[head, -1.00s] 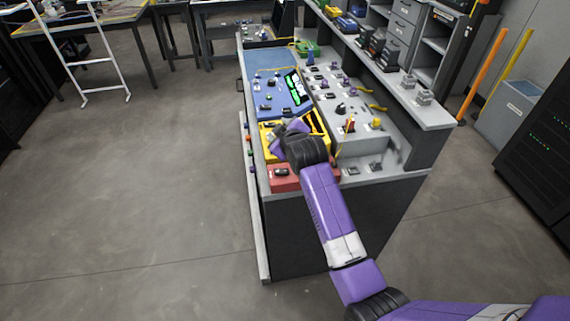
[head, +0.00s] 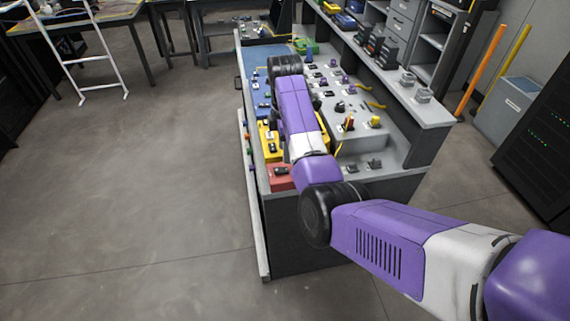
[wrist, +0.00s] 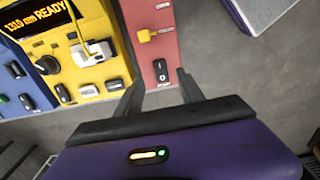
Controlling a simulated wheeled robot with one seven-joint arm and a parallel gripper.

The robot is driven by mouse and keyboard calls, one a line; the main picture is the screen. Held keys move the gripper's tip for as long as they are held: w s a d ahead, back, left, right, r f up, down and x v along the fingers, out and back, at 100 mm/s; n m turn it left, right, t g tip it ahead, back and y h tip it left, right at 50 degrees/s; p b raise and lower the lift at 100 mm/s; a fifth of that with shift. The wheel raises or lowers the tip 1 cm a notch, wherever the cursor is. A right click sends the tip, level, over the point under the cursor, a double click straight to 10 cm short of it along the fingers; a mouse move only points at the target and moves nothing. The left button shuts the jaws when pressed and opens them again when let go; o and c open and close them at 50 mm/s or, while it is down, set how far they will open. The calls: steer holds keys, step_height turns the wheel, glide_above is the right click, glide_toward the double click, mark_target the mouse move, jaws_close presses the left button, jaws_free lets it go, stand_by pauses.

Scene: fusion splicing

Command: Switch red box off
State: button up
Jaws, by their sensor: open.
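The red box (wrist: 142,28) is upper centre in the wrist view, with a black rocker switch (wrist: 161,71) near its lower edge. A yellow plug-like part (wrist: 155,35) sits above the switch. In the head view the red box (head: 277,184) is at the bench's near end, partly covered by my arm. My gripper (wrist: 161,91) is open and empty. Its two dark fingers straddle the switch in the picture, pointing toward the red box. I cannot tell whether they touch it. My arm hides the gripper in the head view.
A yellow box (wrist: 84,58) with a lit "1310 nm READY" screen stands left of the red box in the wrist view. A blue box (wrist: 12,93) is farther left. A grey raised panel (head: 354,144) with switches is beside them. Open floor (head: 160,190) lies left of the bench.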

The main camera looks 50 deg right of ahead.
mark_target(285, 169)
step_height(285, 169, down, 7)
steer(key=shift+p, duration=0.3)
